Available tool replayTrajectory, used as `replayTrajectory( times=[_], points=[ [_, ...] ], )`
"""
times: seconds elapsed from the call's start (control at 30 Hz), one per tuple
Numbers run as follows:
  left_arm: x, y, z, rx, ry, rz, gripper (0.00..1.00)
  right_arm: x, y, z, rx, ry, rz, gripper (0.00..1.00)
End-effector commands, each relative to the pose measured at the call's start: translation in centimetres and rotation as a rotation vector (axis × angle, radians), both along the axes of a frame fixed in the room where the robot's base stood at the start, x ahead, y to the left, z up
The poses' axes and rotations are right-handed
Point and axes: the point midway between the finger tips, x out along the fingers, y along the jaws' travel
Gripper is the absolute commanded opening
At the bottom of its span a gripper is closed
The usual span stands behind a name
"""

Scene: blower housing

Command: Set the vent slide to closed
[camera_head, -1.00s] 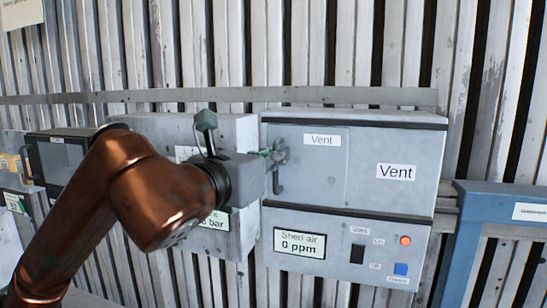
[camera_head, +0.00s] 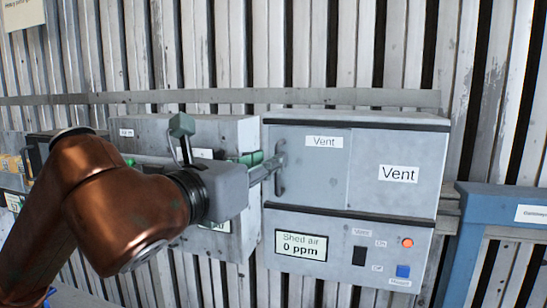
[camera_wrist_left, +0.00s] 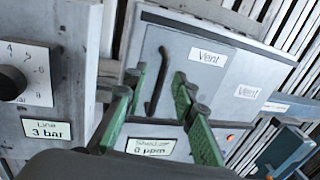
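The grey vent slide (camera_head: 325,175) is a flat panel with a small "Vent" label, on the left part of the grey vent box (camera_head: 400,205). Its dark upright handle (camera_head: 279,182) is near the panel's left edge. It also shows in the left wrist view (camera_wrist_left: 158,82). My left gripper (camera_head: 268,163) is at the handle in the head view. In the left wrist view its green fingers (camera_wrist_left: 160,92) are apart, with the handle showing in the gap between them. I cannot tell whether a finger touches the handle. My right gripper is not in view.
Below the slide are a "Shed air 0 ppm" display (camera_head: 301,246), a black switch (camera_head: 359,256), an orange-red light (camera_head: 407,243) and a blue button (camera_head: 403,271). A "Line 3 bar" gauge box (camera_wrist_left: 45,80) stands to the left. A blue frame (camera_head: 500,200) is at right.

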Motion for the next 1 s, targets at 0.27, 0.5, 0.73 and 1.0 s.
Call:
replayTrajectory(
  times=[0.27,0.5,0.73,1.0],
  points=[
    [-4.8,2.8,0.0,0.000,-0.001,0.002,0.25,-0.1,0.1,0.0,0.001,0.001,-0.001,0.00],
    [-6.7,3.8,0.0,0.001,0.000,0.002,0.25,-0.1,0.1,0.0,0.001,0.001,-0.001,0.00],
    [-6.8,3.9,0.0,0.000,0.001,0.001,0.25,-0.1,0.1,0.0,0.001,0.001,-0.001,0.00],
    [-6.2,1.3,-3.1,0.013,0.044,-0.108,0.25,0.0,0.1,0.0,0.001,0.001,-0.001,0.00]
  ],
)
